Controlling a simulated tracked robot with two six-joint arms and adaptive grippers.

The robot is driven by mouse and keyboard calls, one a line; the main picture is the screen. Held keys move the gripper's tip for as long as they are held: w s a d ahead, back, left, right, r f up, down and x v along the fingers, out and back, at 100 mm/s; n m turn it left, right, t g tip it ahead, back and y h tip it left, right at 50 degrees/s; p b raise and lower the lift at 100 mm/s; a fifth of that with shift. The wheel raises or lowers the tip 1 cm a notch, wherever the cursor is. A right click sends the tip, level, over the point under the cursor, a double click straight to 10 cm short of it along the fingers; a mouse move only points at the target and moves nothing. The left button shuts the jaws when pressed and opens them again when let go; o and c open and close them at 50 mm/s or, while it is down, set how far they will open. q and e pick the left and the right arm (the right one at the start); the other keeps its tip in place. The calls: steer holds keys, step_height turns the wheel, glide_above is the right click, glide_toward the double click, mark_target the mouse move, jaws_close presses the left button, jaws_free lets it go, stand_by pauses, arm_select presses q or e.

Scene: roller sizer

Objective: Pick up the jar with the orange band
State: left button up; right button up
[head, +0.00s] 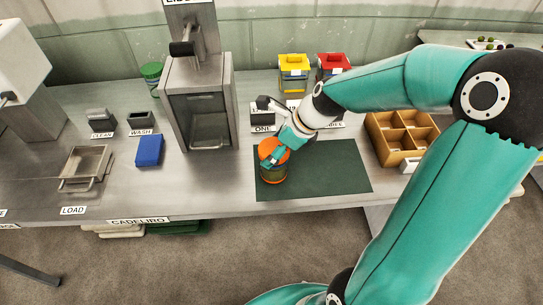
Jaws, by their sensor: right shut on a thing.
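The jar with the orange band (271,174) stands upright at the left end of a dark green mat (335,181) on the bench. Its top is orange and its lower body is olive green. My right gripper (276,155) reaches down from the right and is shut on the jar near its upper rim. The gripper hides part of the jar's top and right side. I cannot tell whether the jar's base touches the mat. My left gripper is not in view.
A metal machine (231,105) stands just left of the mat. A wooden divided box (374,137) sits right of it. Yellow (293,75) and red (333,66) bins are behind. A blue block (149,150) and a metal tray (87,163) lie left. The mat's right half is clear.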

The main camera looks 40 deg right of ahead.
steer(key=shift+w+r, duration=0.1)
steer(key=shift+r, duration=0.35)
step_height(320, 180, up, 22)
steer(key=f+p, duration=0.1)
steer(key=p, duration=0.1)
steer(key=s+d+r+m+h+b, duration=0.1)
steer(key=s+d+m+h+b, duration=0.15)
steer(key=d, duration=0.45)
steer(key=s+d+r+m+h+b, duration=0.1)
steer(key=d+r+m, duration=0.1)
steer(key=d+m, duration=0.3)
steer(key=s+d+f+m+h+b, duration=0.35)
steer(key=s+d+m+b, duration=0.2)
steer(key=s+d, duration=1.1)
step_height(320, 180, down, 21)
steer(key=d+b, duration=0.1)
steer(key=b, duration=0.3)
steer(key=shift+r+g, duration=0.2)
steer(key=shift+g, duration=0.2)
